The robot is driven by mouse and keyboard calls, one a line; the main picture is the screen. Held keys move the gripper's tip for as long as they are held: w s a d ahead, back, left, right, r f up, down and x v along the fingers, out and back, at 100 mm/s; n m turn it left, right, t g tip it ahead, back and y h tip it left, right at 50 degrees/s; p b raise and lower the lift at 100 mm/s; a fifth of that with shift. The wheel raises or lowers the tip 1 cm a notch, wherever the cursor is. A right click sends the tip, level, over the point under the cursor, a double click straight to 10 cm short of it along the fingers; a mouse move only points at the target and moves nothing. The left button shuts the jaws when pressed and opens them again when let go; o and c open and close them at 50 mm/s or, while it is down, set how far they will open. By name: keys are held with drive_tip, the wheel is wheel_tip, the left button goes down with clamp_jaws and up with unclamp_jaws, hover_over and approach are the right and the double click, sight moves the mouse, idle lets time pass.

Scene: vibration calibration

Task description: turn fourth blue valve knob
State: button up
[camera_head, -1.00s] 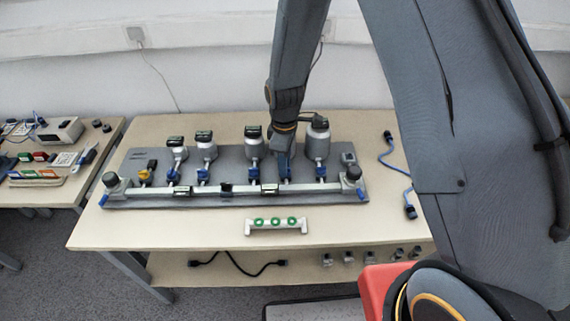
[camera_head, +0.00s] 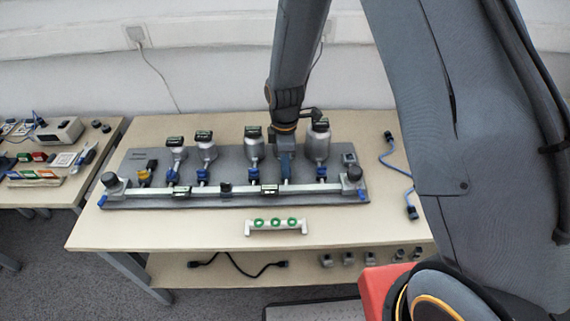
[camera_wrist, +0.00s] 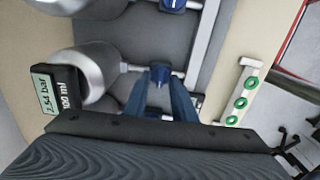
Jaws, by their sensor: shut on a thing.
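The valve rig is a grey board (camera_head: 230,153) on the table, with a row of blue valve knobs along its pipe, one at the left (camera_head: 172,176) and one at the far right (camera_head: 321,171). My gripper (camera_head: 286,172) points down at the valve just left of the far-right one and hides its knob in the head view. In the wrist view, the two blue fingers of my gripper (camera_wrist: 160,82) are shut around a blue knob (camera_wrist: 160,72). Another blue knob (camera_wrist: 172,4) shows at the top edge, apart from the fingers.
Silver vessels with gauges, such as the large one (camera_head: 318,146), stand close behind the valves. A gauge (camera_wrist: 45,90) reads 2.54 bar. A white holder with green rings (camera_head: 277,225) lies in front on clear table. A blue cable (camera_head: 398,170) lies right.

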drive_tip(key=o, duration=1)
drive_tip(key=shift+r+b, duration=0.9)
drive_tip(key=shift+r, duration=3)
drive_tip(key=s+d+r+m, duration=0.2)
drive_tip(key=s+d+m, duration=0.3)
drive_tip(key=m, duration=0.1)
drive_tip(key=s+d+r+m, duration=0.3)
drive_tip(key=s+d+m, duration=0.2)
drive_tip(key=m, duration=0.1)
drive_tip(key=s+d+r+m+t, duration=0.1)
drive_tip(key=s+d+r+m, duration=0.2)
drive_tip(key=s+d+m, duration=0.2)
drive_tip(key=shift+s+d+r+m, duration=0.15)
drive_tip(key=shift+s+r+m, duration=0.1)
drive_tip(key=shift+s+m, duration=0.15)
